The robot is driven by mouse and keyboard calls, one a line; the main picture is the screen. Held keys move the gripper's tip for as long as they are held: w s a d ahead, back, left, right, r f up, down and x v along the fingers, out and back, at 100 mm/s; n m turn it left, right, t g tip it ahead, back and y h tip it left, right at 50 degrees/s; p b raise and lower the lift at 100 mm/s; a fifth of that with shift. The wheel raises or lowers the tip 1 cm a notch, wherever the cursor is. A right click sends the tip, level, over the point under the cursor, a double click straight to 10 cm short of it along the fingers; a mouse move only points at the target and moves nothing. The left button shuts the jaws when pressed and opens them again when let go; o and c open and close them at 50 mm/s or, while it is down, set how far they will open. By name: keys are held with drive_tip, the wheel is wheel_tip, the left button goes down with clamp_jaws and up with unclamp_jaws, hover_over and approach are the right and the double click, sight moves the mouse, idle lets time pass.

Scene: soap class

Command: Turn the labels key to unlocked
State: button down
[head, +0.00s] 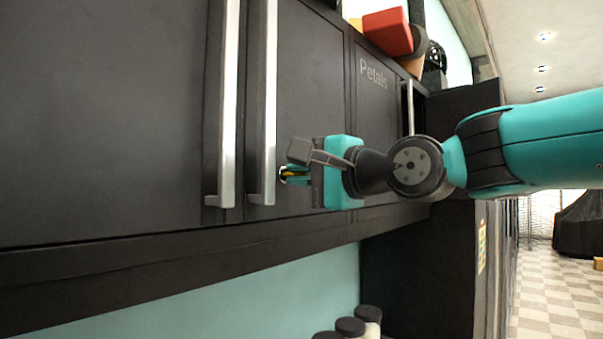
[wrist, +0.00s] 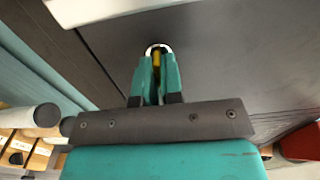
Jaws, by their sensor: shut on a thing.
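The key (wrist: 156,60) shows as a small yellow piece between the fingertips, in front of a round silver lock ring (wrist: 158,47) on a dark cabinet door. My gripper (wrist: 156,75) is shut on the key, its teal fingers close against the door. In the head view my gripper (head: 292,174) is beside the lower part of a silver door handle (head: 264,110), with a bit of yellow (head: 292,174) at its tips. The fingers hide most of the key, so I cannot tell its turn angle. No "labels" lettering is readable near this lock.
A second long handle (head: 228,110) stands just left of the first. A door to the right reads "Petals" (head: 373,75) and has its own handle (head: 410,108). Red and other items (head: 388,32) sit on top. Dark-lidded jars (head: 350,327) stand below the cabinet.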

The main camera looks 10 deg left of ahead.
idle(0.4)
drive_tip(key=c, duration=1.3)
unclamp_jaws()
drive_tip(key=shift+o, duration=0.2)
drive_tip(key=b+v, duration=0.7)
drive_tip(key=v, duration=1)
drive_tip(key=shift+d+b, duration=0.25)
drive_tip(key=shift+b, duration=0.1)
